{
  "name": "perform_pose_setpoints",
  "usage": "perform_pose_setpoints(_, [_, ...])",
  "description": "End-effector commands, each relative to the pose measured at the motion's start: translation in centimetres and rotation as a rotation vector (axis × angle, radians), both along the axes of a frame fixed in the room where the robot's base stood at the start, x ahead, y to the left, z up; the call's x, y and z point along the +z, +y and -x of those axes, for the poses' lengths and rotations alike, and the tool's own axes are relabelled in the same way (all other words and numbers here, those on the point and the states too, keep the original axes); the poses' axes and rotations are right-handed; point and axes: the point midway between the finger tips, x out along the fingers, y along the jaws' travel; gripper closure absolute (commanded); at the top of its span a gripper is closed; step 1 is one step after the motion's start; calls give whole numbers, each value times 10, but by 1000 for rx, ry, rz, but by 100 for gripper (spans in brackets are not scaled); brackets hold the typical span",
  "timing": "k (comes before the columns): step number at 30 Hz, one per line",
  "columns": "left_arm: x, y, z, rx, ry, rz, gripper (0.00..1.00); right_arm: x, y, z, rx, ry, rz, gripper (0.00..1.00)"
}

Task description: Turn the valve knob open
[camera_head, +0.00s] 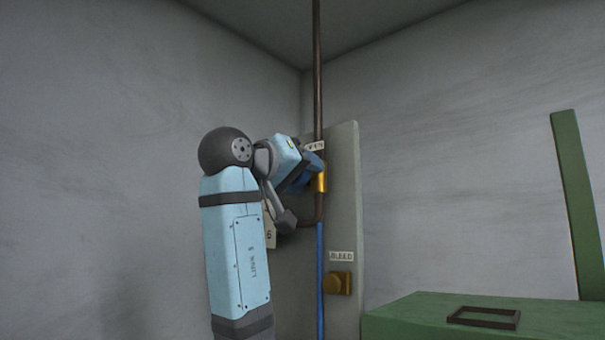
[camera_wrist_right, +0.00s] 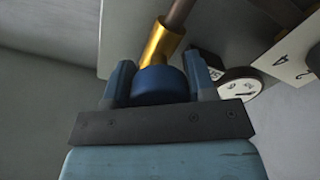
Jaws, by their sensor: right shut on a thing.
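The valve knob (camera_wrist_right: 160,84) is round and dark blue in the right wrist view. It sits at the end of a brass fitting (camera_wrist_right: 161,46) on a brown pipe. My right gripper (camera_wrist_right: 163,80) has one finger on each side of the knob and is shut on it. In the head view my right gripper (camera_head: 312,170) is at the brass fitting (camera_head: 322,181) on the grey panel, and my arm hides most of the knob. My left gripper is in neither view.
A grey panel (camera_head: 345,205) carries a "BLEED" label (camera_head: 341,256) above a brass block (camera_head: 338,283). A round gauge (camera_wrist_right: 240,86) and a numbered card (camera_wrist_right: 292,58) are near the gripper. A green cabinet (camera_head: 400,318) stands at lower right.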

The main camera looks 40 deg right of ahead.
Motion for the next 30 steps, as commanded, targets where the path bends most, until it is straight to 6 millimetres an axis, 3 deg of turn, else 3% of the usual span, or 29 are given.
perform_pose_setpoints(11, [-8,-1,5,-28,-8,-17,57,-2,0,0,2,-142,-14,73])
perform_pose_setpoints(30, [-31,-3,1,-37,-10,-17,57,-1,0,0,2,-730,-62,73])
